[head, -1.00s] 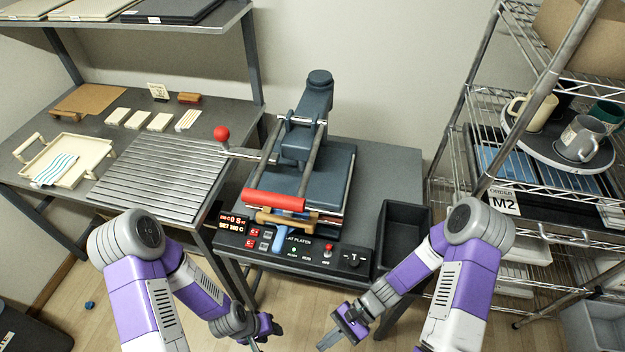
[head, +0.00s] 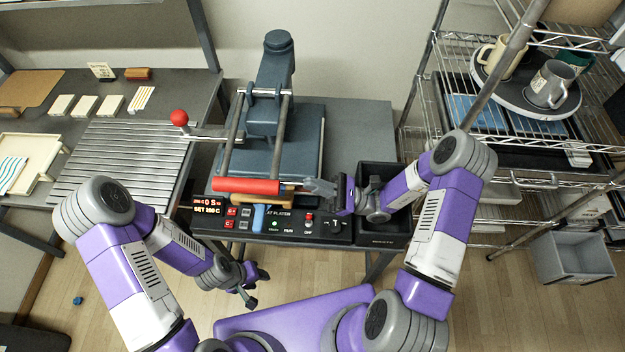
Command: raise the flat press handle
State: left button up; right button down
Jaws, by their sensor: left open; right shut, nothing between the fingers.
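The flat press (head: 272,140) stands on the grey table, and its handle is a red bar (head: 246,186) on two grey arms. The red bar is low at the front of the press, just above a tan grip (head: 258,201) and the control panel. My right gripper (head: 308,186) is shut and empty at the right end of the red bar. I cannot tell whether it touches the bar. My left gripper (head: 259,287) is open and empty, low in front of the table and apart from the press.
A slatted metal surface (head: 130,165) and a lever with a red ball (head: 179,118) are left of the press. A dark bin (head: 385,172) stands to its right, partly behind my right arm. A wire rack with mugs (head: 552,85) is at the right.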

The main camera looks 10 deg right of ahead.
jog(key=x, duration=0.7)
jog(key=shift+a, duration=0.2)
jog(key=shift+r, duration=0.1)
